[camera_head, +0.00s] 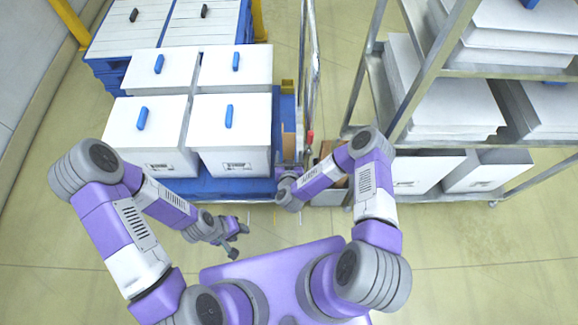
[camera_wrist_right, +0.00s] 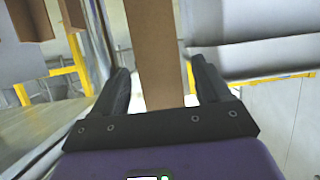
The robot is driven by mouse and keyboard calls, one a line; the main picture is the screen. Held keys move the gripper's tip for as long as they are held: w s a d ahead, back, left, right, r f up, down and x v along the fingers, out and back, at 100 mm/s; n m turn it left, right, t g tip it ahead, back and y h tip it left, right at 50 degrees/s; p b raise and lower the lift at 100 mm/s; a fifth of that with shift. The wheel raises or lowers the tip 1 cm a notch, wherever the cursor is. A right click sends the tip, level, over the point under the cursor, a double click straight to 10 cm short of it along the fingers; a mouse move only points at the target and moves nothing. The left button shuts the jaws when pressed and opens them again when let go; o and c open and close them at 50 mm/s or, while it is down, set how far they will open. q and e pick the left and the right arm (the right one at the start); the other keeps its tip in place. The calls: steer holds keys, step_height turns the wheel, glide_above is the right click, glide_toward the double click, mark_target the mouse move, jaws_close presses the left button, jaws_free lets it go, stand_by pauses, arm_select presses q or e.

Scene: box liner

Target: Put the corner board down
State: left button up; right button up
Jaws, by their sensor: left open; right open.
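In the right wrist view a brown corner board (camera_wrist_right: 155,45) runs upright between the fingers of my right gripper (camera_wrist_right: 160,78). The fingers are open, with a gap on each side of the board. In the head view a brown strip (camera_head: 289,142) stands at the right edge of the blue pallet (camera_head: 235,188), beside the white boxes; it looks like the same board. My right gripper (camera_head: 289,188) is just in front of it, partly hidden by its own wrist. My left gripper (camera_head: 238,241) is open and empty over the floor, in front of the pallet.
Lidded white boxes (camera_head: 232,160) with blue handles fill the pallet. A metal rack (camera_head: 372,100) with white boxes and stacked panels stands at the right. A container with brown pieces (camera_head: 335,162) sits between them. A metal rail (camera_head: 308,60) rises behind. The front floor is clear.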

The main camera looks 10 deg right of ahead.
steer(key=s+a+r+g+y+p, duration=0.1)
steer(key=s+r+g+y, duration=0.1)
steer(key=s+g, duration=0.2)
steer(key=s+a+r+g+y+p, duration=0.1)
steer(key=s+r+g+y, duration=0.1)
steer(key=s, duration=0.9)
steer(key=s+a+r+g+y+p, duration=0.1)
steer(key=s+g+y+p, duration=0.1)
steer(key=s+g, duration=0.4)
steer(key=shift+s+a+r+g+y, duration=0.35)
steer(key=shift+s+y, duration=0.35)
steer(key=shift+s, duration=0.45)
